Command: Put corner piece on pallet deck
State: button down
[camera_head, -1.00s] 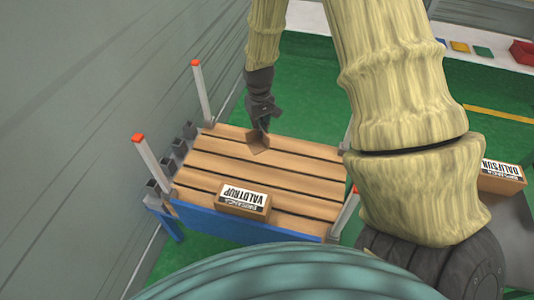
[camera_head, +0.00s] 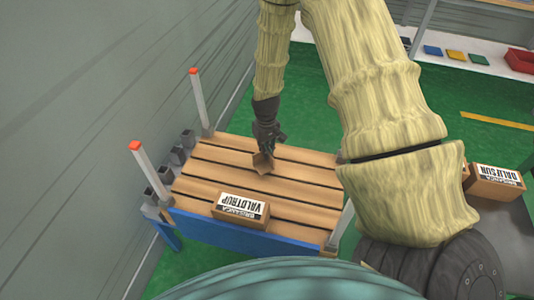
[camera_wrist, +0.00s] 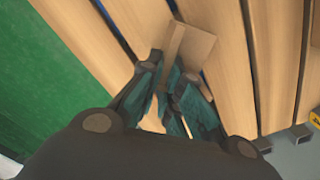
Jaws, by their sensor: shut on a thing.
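The corner piece (camera_head: 264,163) is a small brown folded piece in my gripper (camera_head: 267,150), over the far middle part of the slatted pallet deck (camera_head: 300,172). In the wrist view the corner piece (camera_wrist: 188,50) shows beyond the fingertips of my gripper (camera_wrist: 170,88), with the wooden slats (camera_wrist: 223,85) behind it. The fingers are shut on it. I cannot tell whether the piece touches the deck.
A box marked VALDTRUP (camera_head: 240,210) lies on the deck near its front edge. Posts with orange tops (camera_head: 200,105) stand at the deck's left corners. A box marked DALIFSUN (camera_head: 495,182) is at the right. A grey wall (camera_head: 90,90) runs along the left.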

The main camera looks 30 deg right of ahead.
jog(key=shift+f, duration=0.95)
jog(key=shift+f, duration=0.1)
jog(key=c, duration=1.6)
grip_release()
notch_tip(320, 180, up, 12)
jog(key=shift+r+p, duration=0.15)
jog(key=shift+p, duration=0.2)
